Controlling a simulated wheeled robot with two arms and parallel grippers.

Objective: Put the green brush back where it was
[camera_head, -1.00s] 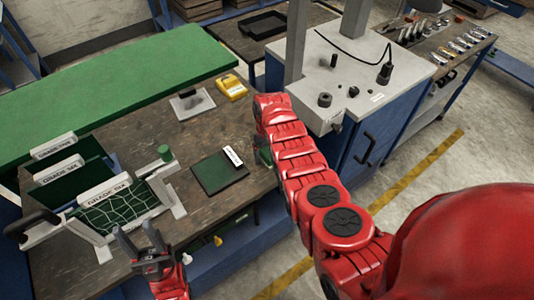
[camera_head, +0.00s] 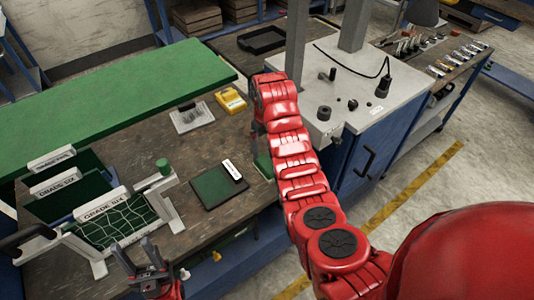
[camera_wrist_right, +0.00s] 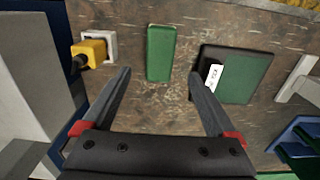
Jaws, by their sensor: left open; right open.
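The green brush looks like the green block (camera_wrist_right: 160,53) lying on the wooden table, left of the dark green mat (camera_wrist_right: 240,80), in the right wrist view. In the head view a green piece (camera_head: 263,163) shows beside my right arm, which partly hides it. My right gripper (camera_wrist_right: 160,73) is open and empty, its fingertips on either side of the block's near end in the picture; I cannot tell its height above it. My left gripper (camera_head: 134,250) is open and empty near the table's front edge.
Labelled bins and a netted frame (camera_head: 115,218) stand at the table's left. A grey pad (camera_head: 192,118) with a dark piece and a yellow item (camera_head: 231,100) lie farther back. A grey-topped blue cabinet (camera_head: 345,110) adjoins at right. The wood around the mat is mostly bare.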

